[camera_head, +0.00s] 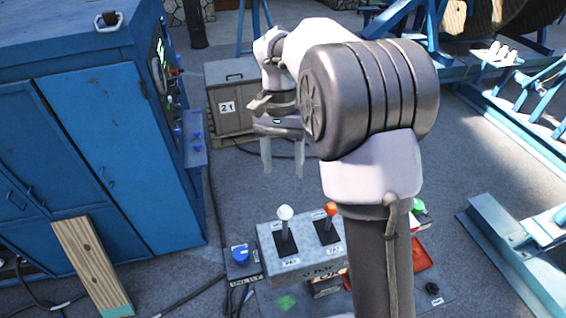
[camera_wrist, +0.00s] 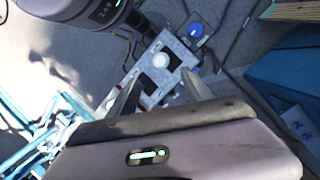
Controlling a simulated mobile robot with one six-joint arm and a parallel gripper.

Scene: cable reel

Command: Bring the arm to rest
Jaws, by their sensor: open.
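My gripper (camera_head: 282,158) hangs at the end of my raised arm, left of the large grey joint in the head view. Its two fingers point down, apart, with nothing between them. In the wrist view the open fingers (camera_wrist: 158,90) reach toward the grey control box (camera_wrist: 172,50) below. The control box (camera_head: 265,237) has a white-knobbed lever (camera_head: 286,213) and an orange-knobbed lever (camera_head: 331,209). My gripper is above and behind the box, touching nothing. My arm hides part of the box's right side.
A blue cabinet (camera_head: 135,150) stands at left, with a wooden plank (camera_head: 92,265) leaning near it. A grey case marked 21 (camera_head: 228,88) stands behind my gripper. Blue steel frames (camera_head: 500,235) lie at right. Cables run over the floor. A blue knob (camera_head: 240,254) sits beside the box.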

